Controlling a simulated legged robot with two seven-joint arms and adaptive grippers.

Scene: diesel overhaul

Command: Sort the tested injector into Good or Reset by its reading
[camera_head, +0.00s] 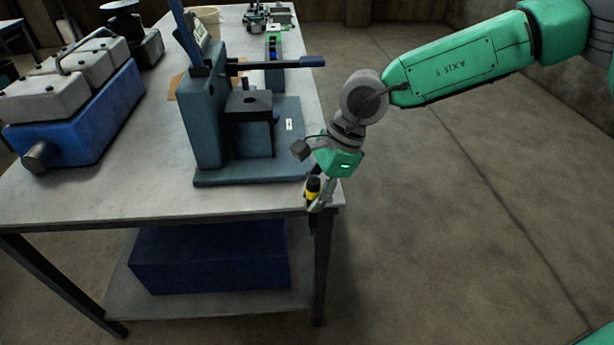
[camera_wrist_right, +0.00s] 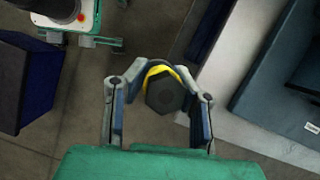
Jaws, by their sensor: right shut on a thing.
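My right gripper (camera_head: 317,200) is at the near right corner of the workbench, beside its edge. It is shut on the injector (camera_head: 313,187), a dark piece with a yellow band. In the right wrist view the injector (camera_wrist_right: 166,92) shows end-on, with a dark hexagonal top and yellow ring, between the fingers of the gripper (camera_wrist_right: 160,100). The blue-grey test stand (camera_head: 205,120) stands on the bench, left of the gripper. No Good or Reset label is legible. My left gripper is out of view.
The workbench (camera_head: 110,195) also carries a blue engine block with grey covers (camera_head: 85,115) at left. A rack with coloured slots (camera_head: 274,50) and a pale bin (camera_head: 204,20) are behind the stand. A dark blue box (camera_head: 210,257) sits on the lower shelf. Floor right of the bench is clear.

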